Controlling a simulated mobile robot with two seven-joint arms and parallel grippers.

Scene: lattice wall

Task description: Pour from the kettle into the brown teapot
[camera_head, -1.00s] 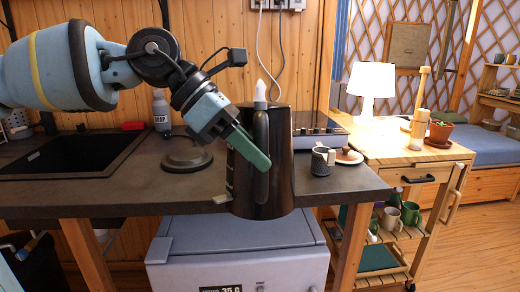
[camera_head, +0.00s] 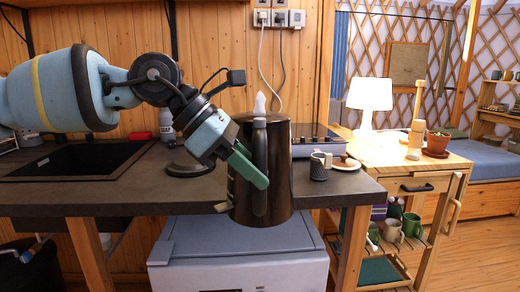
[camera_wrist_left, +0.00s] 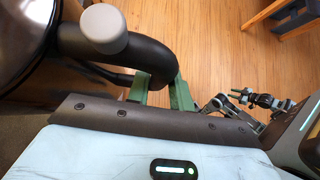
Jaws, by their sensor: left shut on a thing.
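The kettle (camera_head: 281,185) is dark and tall, with a black handle facing me and a pale knob on top. It is about upright in front of the counter's front edge. My left gripper (camera_head: 257,174) is shut on its handle; in the left wrist view the green fingers (camera_wrist_left: 160,93) are around the black handle (camera_wrist_left: 153,58). I cannot make out a brown teapot for sure. A small brown-topped thing (camera_head: 346,162) stands behind the kettle to the right, beside a dark mug (camera_head: 319,167). Something like my right gripper (camera_wrist_left: 238,104) shows small in the left wrist view.
A grey box (camera_head: 235,262) is below. A wooden cart (camera_head: 400,165) with a lamp (camera_head: 369,97) stands at right.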

